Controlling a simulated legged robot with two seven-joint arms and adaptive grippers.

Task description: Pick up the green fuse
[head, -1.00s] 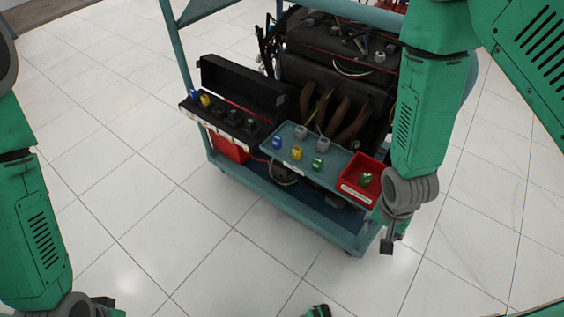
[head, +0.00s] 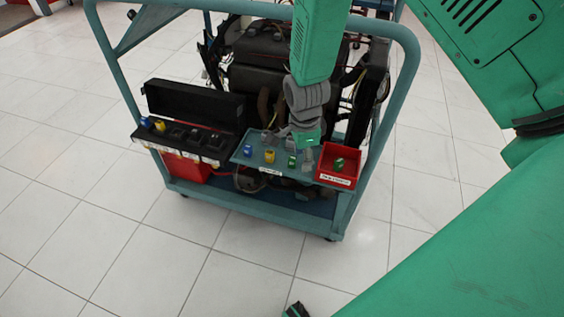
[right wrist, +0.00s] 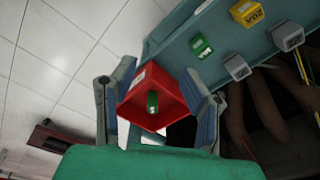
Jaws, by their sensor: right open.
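One green fuse (head: 292,161) sits on the blue-grey tray (head: 243,162); it also shows in the right wrist view (right wrist: 201,46). A second green fuse (head: 339,164) is in the red bin (head: 337,181) at the tray's right end; in the right wrist view this fuse (right wrist: 152,102) lies inside the red bin (right wrist: 155,123). My right gripper (head: 289,150) is open and empty over the tray. In the right wrist view its fingers (right wrist: 157,105) appear on either side of the red bin; contact cannot be told. My left gripper is out of view.
A yellow fuse (head: 269,156), a blue fuse (head: 248,150) and grey ones share the tray. An open black fuse box (head: 190,108) stands to the left. The engine (head: 268,62) and the cart's blue frame (head: 393,110) surround the workspace. Floor in front is clear.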

